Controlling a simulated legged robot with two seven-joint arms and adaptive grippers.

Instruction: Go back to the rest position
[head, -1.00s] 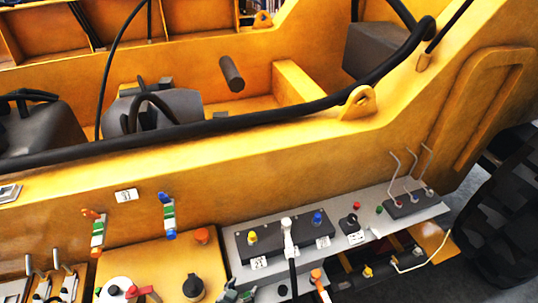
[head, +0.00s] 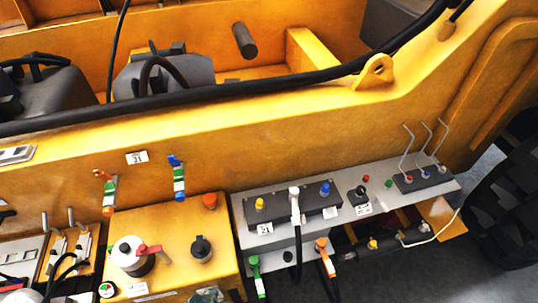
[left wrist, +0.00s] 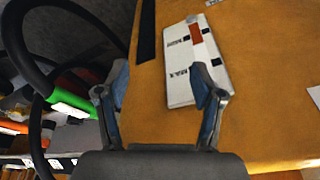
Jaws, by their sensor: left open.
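My left gripper (left wrist: 160,92) shows in the left wrist view with its two fingers spread apart. Nothing is held between them. Beyond the fingers is a yellow surface with a white gauge plate (left wrist: 182,85), marked MAX and carrying a red block. The plate lies partly behind the right finger, and I cannot tell the exact gap to it. In the head view I cannot clearly make out either gripper. My right gripper is in neither current view.
A hose with a green handle (left wrist: 72,106) loops left of the gripper. In the head view, a yellow tank (head: 175,225) with caps and a red-handled valve (head: 148,250) stands beside a grey control shelf (head: 405,205). Levers and hanging hoses crowd the front. A black tyre (head: 505,215) is at right.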

